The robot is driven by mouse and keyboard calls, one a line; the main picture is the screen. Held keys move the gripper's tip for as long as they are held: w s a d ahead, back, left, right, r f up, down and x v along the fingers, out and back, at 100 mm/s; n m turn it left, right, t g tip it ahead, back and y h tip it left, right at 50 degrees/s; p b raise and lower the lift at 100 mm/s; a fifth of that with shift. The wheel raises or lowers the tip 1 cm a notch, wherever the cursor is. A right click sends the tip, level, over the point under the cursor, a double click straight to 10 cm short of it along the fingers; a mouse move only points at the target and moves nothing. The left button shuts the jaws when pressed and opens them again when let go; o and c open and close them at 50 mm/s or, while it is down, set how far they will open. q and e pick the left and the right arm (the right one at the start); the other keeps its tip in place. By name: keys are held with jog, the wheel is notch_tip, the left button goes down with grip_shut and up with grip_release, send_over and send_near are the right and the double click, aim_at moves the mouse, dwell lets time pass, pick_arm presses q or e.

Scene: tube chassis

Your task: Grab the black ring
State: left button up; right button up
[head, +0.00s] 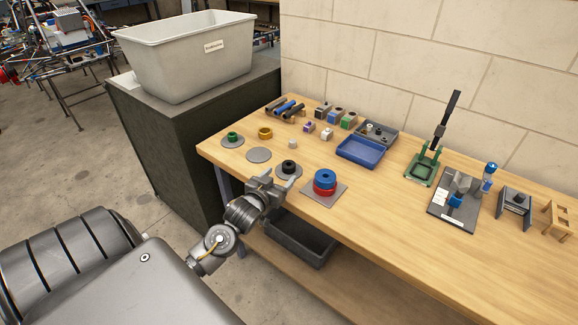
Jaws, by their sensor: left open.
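The black ring (289,166) sits on a round grey disc (280,174) near the front left edge of the wooden table (370,236). My left gripper (279,180) is open at the table's front edge, right by the front of the disc. Its fingers point toward the ring and partly cover the disc. Whether a finger touches the ring or the disc cannot be made out. My right gripper is not in view.
Blue and red rings (325,181) are stacked on a square plate just right of the black ring. A blue tray (361,152) stands farther back.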

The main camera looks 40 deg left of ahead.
aim_at(286, 168)
pick_arm(q)
jog(key=shift+w+a+f, duration=0.1)
jog(key=shift+w+a, duration=0.05)
jog(key=shift+w, duration=0.6)
jog(key=shift+a, duration=0.2)
jog(key=p+x, duration=0.1)
jog(key=x, duration=0.3)
jog(key=shift+w+a+f, duration=0.1)
jog(key=shift+w+a, duration=0.1)
jog(key=shift+w, duration=0.3)
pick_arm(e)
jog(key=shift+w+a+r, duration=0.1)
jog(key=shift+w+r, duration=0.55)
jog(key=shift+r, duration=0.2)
pick_arm(q)
jog(key=shift+c, duration=0.3)
jog(key=c, duration=1.1)
jog(key=shift+o, duration=0.2)
